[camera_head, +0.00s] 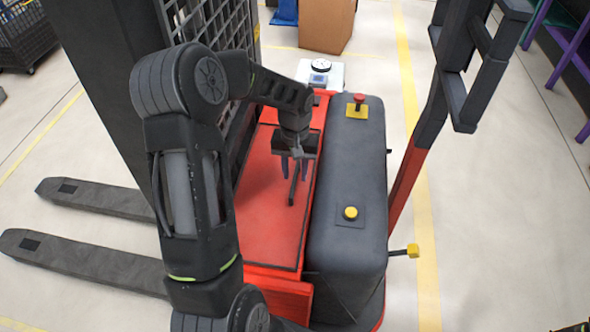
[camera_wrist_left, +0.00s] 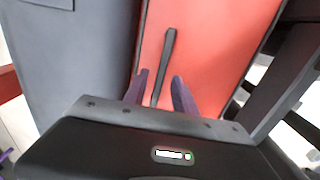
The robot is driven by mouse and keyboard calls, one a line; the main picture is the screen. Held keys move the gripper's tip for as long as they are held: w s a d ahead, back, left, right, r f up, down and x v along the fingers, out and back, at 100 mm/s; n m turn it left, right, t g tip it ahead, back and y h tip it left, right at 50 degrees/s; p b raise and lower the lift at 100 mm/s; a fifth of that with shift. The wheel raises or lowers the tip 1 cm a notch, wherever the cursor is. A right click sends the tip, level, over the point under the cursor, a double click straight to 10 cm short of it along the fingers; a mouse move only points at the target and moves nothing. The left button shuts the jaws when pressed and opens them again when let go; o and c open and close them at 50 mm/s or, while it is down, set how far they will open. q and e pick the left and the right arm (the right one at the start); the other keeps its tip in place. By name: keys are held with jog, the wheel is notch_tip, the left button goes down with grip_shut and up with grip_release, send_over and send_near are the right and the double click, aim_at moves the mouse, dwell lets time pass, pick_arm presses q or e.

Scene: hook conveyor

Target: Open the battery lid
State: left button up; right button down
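The battery lid (camera_head: 268,200) is a flat red panel on top of the forklift, lying closed. A thin black handle bar (camera_head: 293,188) runs along it and also shows in the left wrist view (camera_wrist_left: 168,45). My left gripper (camera_head: 294,172) points down over the lid. In the left wrist view its two purple fingers (camera_wrist_left: 159,82) are apart, with the near part of the handle between them. I cannot tell whether either finger touches the handle. My right gripper is not in view.
A dark grey housing (camera_head: 348,190) with a red button (camera_head: 359,98) and a yellow button (camera_head: 351,213) stands right of the lid. The black mast (camera_head: 110,70) rises on the left. Forks (camera_head: 95,198) extend left over open floor.

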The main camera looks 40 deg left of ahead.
pick_arm(q)
jog(key=shift+f, duration=0.25)
jog(key=shift+c, duration=0.2)
grip_shut()
dwell(1.1)
